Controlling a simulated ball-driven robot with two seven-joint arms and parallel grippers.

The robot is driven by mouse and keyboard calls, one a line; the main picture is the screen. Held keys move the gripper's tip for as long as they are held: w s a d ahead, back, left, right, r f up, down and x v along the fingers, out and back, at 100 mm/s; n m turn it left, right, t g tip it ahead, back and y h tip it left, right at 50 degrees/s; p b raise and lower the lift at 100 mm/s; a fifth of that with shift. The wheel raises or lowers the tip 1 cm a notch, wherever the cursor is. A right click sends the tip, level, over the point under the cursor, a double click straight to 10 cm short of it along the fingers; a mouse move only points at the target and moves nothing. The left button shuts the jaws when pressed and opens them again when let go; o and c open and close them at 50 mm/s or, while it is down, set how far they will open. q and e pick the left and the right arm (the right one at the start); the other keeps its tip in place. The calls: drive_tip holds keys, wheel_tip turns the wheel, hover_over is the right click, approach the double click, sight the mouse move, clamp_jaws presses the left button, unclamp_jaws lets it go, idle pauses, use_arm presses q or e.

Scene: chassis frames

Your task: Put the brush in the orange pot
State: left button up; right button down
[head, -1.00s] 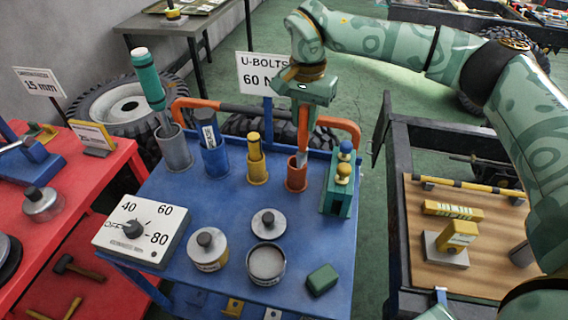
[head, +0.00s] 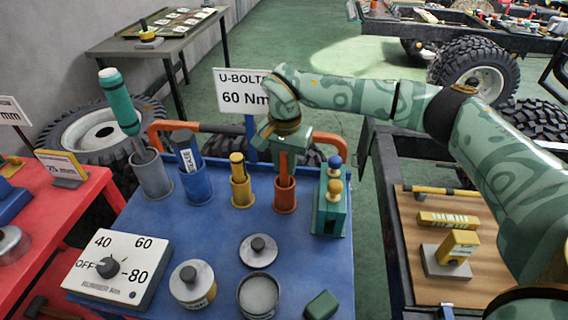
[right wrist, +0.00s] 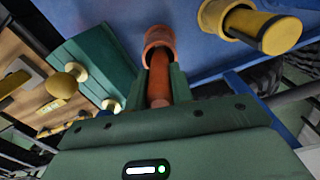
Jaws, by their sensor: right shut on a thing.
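The brush (head: 283,166) shows as an orange-red handle standing roughly upright. Its lower end is inside the orange pot (head: 285,198), hidden by the pot's wall. My right gripper (head: 284,152) is shut on the handle just above the pot. In the right wrist view the handle (right wrist: 160,80) lies between the fingers and runs into the mouth of the orange pot (right wrist: 159,38). The left gripper is not in view.
Beside the orange pot stand a yellow pot (head: 242,195) and a green block with knobs (head: 329,212). Blue (head: 197,187) and grey (head: 153,178) pots stand further left, holding tools.

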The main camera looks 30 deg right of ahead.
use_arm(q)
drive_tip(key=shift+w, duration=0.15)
use_arm(e)
drive_tip(key=c, duration=1.2)
unclamp_jaws()
use_arm(q)
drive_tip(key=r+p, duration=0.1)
drive_tip(key=p, duration=0.1)
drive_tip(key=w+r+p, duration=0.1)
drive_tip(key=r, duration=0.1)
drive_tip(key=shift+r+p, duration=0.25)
drive_tip(key=shift+p, duration=0.1)
use_arm(e)
wheel_tip(320, 180, up, 12)
drive_tip(key=shift+r, duration=0.1)
